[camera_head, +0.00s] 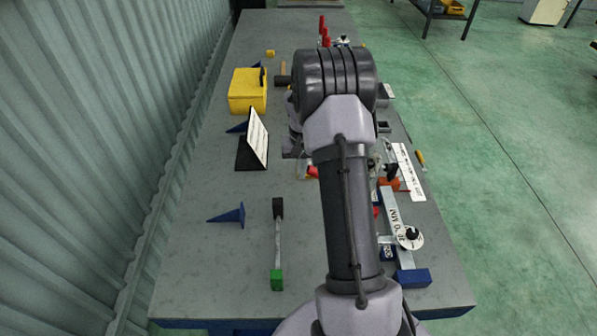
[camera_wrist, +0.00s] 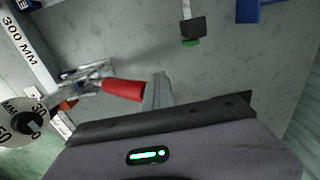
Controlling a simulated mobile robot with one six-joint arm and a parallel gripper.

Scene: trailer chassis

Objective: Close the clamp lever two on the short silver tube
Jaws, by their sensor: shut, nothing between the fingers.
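A toggle clamp with a red lever (camera_wrist: 122,90) lies left of my gripper (camera_wrist: 158,92) in the wrist view. The lever is tilted low, and its end is right beside my fingers; I cannot tell if they touch. My gripper is shut and empty. In the head view my arm hides most of the clamp, and a bit of red lever (camera_head: 313,172) shows at its left edge. A silver bar marked in millimetres (camera_head: 393,212) lies right of my arm; it also shows in the wrist view (camera_wrist: 36,58). I cannot tell whether it is the short silver tube.
Upright red levers (camera_head: 324,32) stand at the far end of the grey table (camera_head: 190,270). A yellow box (camera_head: 247,94), a tilted white panel (camera_head: 257,138), a blue wedge (camera_head: 230,215) and a green-ended hammer (camera_head: 277,250) are on the left. A round dial (camera_head: 411,237) sits on the bar.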

